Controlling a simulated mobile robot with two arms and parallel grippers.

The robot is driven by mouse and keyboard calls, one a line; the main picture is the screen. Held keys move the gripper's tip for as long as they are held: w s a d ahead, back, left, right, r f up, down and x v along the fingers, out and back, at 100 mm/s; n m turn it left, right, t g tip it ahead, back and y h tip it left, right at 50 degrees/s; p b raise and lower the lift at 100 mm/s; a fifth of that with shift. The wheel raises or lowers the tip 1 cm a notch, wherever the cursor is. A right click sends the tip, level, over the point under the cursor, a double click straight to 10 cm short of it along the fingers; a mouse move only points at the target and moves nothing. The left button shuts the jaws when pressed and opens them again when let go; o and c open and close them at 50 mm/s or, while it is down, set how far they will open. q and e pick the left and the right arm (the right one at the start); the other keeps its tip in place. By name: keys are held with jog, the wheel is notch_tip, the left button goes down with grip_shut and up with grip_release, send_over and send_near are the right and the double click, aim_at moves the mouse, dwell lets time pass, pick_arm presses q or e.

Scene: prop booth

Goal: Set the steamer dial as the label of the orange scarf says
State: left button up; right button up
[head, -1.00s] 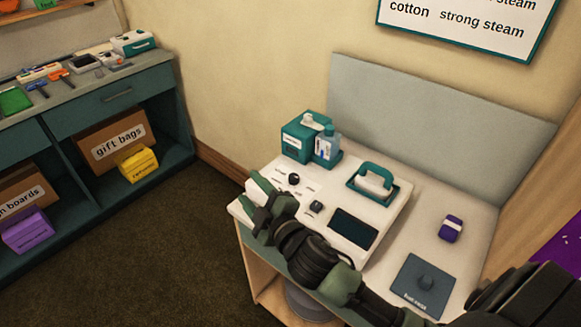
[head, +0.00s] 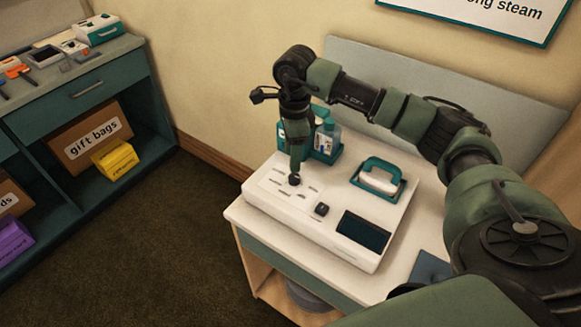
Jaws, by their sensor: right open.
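The steamer (head: 315,232) is a white console on the white table. Its black round dial (head: 294,180) has small printed marks around it, too small to read. My right gripper (head: 296,168) points down from above, its fingertips right at the dial. It is open; I cannot tell whether the fingers touch the dial. They partly cover it, so its pointer is hard to see. The orange scarf and its label are not in view. My left gripper is not in view.
A second black knob (head: 321,209) and a dark screen (head: 363,231) are on the console. A teal cradle with a white handpiece (head: 380,180) and a bottle (head: 327,139) stand behind. A wall sign (head: 505,12) is cut off, ending "steam". A shelf unit (head: 100,93) stands left.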

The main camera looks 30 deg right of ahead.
aim_at(294, 176)
jog(key=shift+s+d+f, duration=0.1)
jog(key=shift+d+f, duration=0.1)
jog(key=shift+d, duration=0.15)
notch_tip(294, 176, down, 7)
jog(key=shift+a+f+p, duration=0.1)
jog(key=shift+p, duration=0.9)
grip_shut()
